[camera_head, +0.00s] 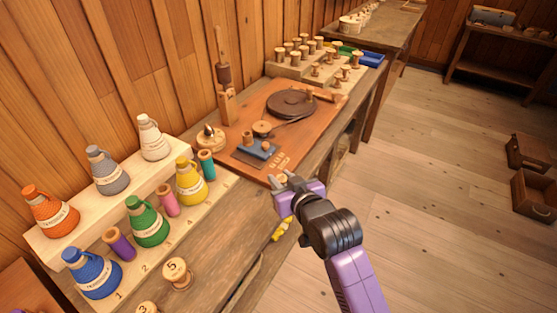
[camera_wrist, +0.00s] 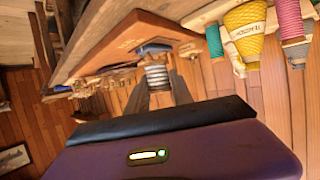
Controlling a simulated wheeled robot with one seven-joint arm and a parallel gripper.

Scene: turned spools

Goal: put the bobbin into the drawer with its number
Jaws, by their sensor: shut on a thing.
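My gripper (camera_head: 281,181) is over the front edge of the bench, beside the reddish-brown board. In the wrist view its fingers (camera_wrist: 160,88) are shut on a small bobbin (camera_wrist: 157,74) wound with pale grey thread. The bobbin's number does not show, and in the head view I cannot make it out between the fingers. A wooden bobbin marked 5 (camera_head: 175,270) stands at the front of the bench, and another marked 3 (camera_head: 146,308) is cut off by the bottom edge. No numbered drawer can be made out.
A stepped rack (camera_head: 57,249) holds several coloured thread cones and spools. The board (camera_head: 262,103) carries a dark turntable (camera_head: 291,103) and a blue block (camera_head: 255,150). Several bobbins stand on a rack behind, near a blue tray (camera_head: 371,59). Wooden boxes (camera_head: 535,196) are at right; the floor between is clear.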

